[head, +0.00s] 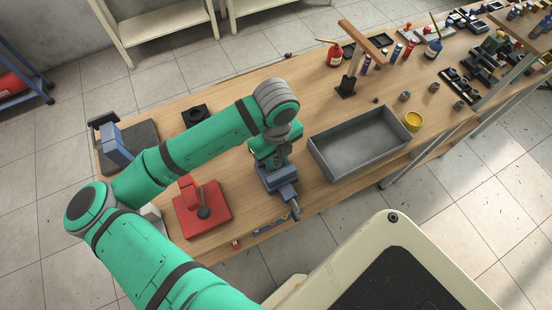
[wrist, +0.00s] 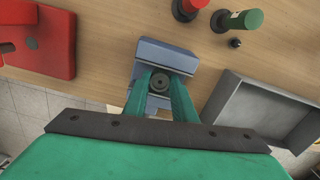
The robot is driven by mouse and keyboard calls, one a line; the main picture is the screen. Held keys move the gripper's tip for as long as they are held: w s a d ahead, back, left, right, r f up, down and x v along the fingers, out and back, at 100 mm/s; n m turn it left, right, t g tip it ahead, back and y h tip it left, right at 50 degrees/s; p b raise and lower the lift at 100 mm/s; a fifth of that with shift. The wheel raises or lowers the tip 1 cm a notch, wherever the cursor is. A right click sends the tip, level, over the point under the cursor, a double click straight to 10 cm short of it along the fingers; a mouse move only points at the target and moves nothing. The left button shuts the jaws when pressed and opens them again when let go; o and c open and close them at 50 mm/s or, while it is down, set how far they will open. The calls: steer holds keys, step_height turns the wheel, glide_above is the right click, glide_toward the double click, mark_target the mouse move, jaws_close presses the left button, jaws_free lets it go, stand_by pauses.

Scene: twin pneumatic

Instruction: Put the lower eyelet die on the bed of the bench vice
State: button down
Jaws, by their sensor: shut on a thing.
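The bench vice (head: 277,181) is a blue block at the front edge of the wooden bench, left of the grey tray; in the wrist view it (wrist: 166,55) lies directly under my fingers. My gripper (wrist: 160,86) is shut on the lower eyelet die (wrist: 159,81), a small dark grey round piece with a hole in its middle. The die appears over the vice bed between the green fingers. I cannot tell whether it touches the bed. In the head view my wrist hides the die, the fingertips and part of the vice.
An open grey tray (head: 316,152) stands close to the right of the vice. A red press-like tool (head: 203,211) stands to the left. A yellow cup (head: 413,121) and a stand with a wooden arm (head: 347,86) are farther right. Red and green bottles (wrist: 246,19) show beyond the vice.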

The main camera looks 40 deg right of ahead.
mark_target(276, 164)
steer(key=shift+f, duration=0.55)
steer(key=c, duration=1.4)
jaws_free()
step_height(276, 164, up, 11)
steer(key=shift+f, duration=0.15)
